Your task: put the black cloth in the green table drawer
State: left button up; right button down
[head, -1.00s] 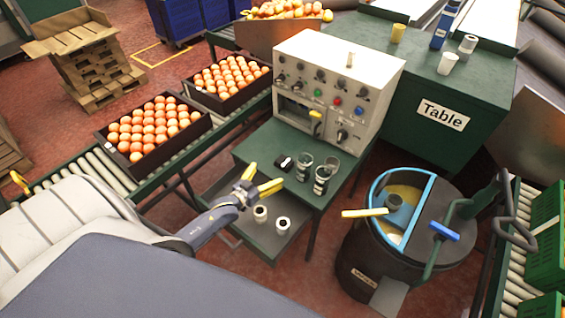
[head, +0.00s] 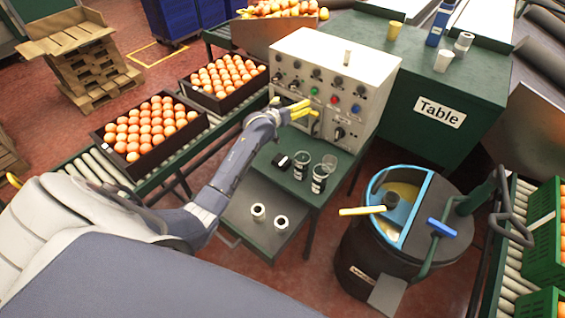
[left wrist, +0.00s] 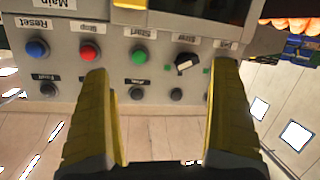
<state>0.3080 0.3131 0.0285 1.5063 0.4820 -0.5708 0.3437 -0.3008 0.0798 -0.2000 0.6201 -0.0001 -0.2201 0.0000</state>
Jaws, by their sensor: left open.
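My left gripper (head: 304,112) is open, its yellow fingers in front of the control box above the green table (head: 322,190). In the left wrist view the fingers (left wrist: 160,115) stand apart with nothing between them, facing the panel's lower buttons. A small black item (head: 280,160) lies on the table left of two dark cups; I cannot tell if it is the black cloth. The drawer (head: 240,216) under the table is pulled out, with two white-topped cylinders (head: 258,212) (head: 281,223) in it. My right gripper is not in view.
The control box (head: 375,70) stands at the table's back. Dark cups (head: 300,170) (head: 319,180) stand on the table. A dark barrel (head: 375,255) stands at right.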

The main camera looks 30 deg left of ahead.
pick_arm(q)
jog(key=w+d+g, duration=0.1)
jog(key=w+g, duration=0.1)
jog(key=m+g, duration=0.4)
jog(key=g, duration=0.8)
send_near(282, 159)
jog(key=shift+h, duration=0.4)
jog(key=f, duration=0.3)
jog(key=a+f, duration=0.1)
jog(key=f, duration=0.1)
jog(key=shift+s+f, duration=0.1)
jog(key=shift+f, duration=0.15)
jog(key=shift+w+d+f, duration=0.1)
jog(key=shift+w+f, duration=0.1)
jog(key=shift+f, duration=0.7)
jog(key=shift+w+d+f, duration=0.1)
jog(key=shift+w+f, duration=0.1)
jog(key=shift+f, duration=0.7)
jog(key=shift+w+f, duration=0.15)
jog(key=shift+f, duration=0.7)
jog(key=shift+c, duration=0.3)
jog(key=c, duration=1.3)
